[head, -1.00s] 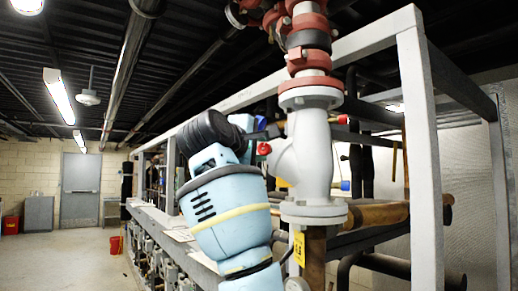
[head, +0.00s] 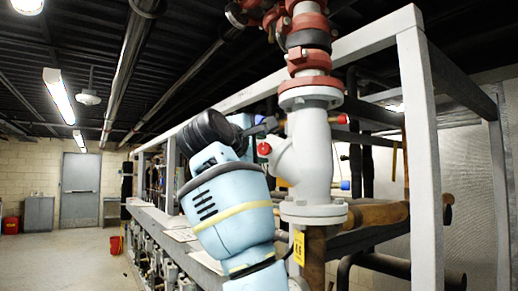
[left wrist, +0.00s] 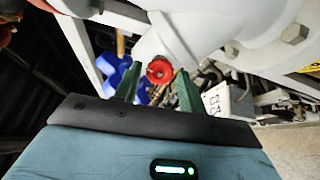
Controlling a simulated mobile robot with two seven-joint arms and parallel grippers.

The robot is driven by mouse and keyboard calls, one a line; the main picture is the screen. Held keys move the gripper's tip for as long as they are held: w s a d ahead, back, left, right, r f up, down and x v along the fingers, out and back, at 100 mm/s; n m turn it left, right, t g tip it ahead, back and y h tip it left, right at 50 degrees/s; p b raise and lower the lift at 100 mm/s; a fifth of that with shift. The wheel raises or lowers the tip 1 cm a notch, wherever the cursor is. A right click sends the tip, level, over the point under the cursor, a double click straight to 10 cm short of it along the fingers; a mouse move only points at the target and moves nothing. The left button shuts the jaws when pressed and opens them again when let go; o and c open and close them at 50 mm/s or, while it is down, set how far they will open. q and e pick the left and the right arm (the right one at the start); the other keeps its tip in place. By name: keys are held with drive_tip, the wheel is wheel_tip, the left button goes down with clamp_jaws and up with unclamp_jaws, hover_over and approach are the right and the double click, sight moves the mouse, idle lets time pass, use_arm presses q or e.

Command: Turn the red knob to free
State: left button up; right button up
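The red knob (head: 264,148) sits on the left side of a white valve body (head: 312,155) in the head view. It also shows in the left wrist view as a round red cap (left wrist: 160,71) at the end of a white stub. My left gripper (left wrist: 159,68) is open, with one green finger on each side of the knob in that view. Gaps show between the knob and both fingers; how far the fingertips reach in depth cannot be told. In the head view its dark fingers (head: 267,126) appear just above the knob. My right gripper is in no view.
A grey frame post (head: 420,150) stands right of the valve, and a frame beam runs behind it. Another red-tipped fitting (head: 342,119) is right of the valve. A yellow tag (head: 299,248) hangs below. Open floor (head: 85,260) lies at the left.

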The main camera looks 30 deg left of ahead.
use_arm(q)
drive_tip(key=shift+o, duration=1)
drive_tip(key=s, duration=0.7)
drive_tip(key=shift+s+d, duration=0.4)
